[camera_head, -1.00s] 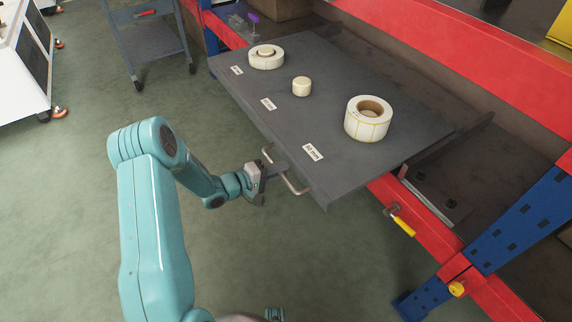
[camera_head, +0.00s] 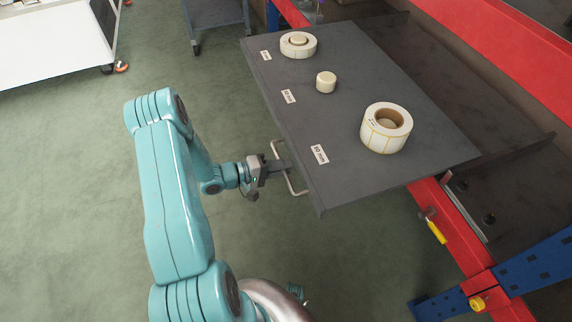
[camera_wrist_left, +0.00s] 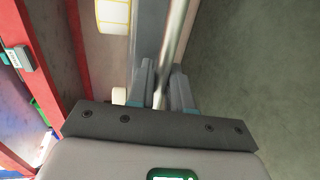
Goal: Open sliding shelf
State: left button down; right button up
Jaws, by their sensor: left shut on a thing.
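The grey sliding shelf (camera_head: 360,165) stands pulled out from the red and blue rack in the head view. A metal bar handle (camera_head: 294,186) is on its front edge. My left gripper (camera_head: 280,166) is shut on this handle. In the left wrist view the handle (camera_wrist_left: 177,40) runs between the two fingers of my left gripper (camera_wrist_left: 163,85). The shelf carries a large label roll (camera_head: 386,128), a small roll (camera_head: 326,82) and a flatter roll (camera_head: 298,45). My right gripper is not in view.
The rack's red beam (camera_head: 500,60) runs behind the shelf. A yellow-handled tool (camera_head: 436,231) hangs on the lower red beam at right. A grey cart (camera_head: 217,20) and a white cabinet (camera_head: 55,45) stand at the back left. The green floor in front of the shelf is clear.

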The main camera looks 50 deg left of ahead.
pick_arm(q)
jog(key=shift+s+d+f, duration=0.1)
jog(key=c, duration=1.2)
grip_release()
jog(key=p+v, duration=0.2)
jog(key=v, duration=1.4)
jog(key=shift+s, duration=0.15)
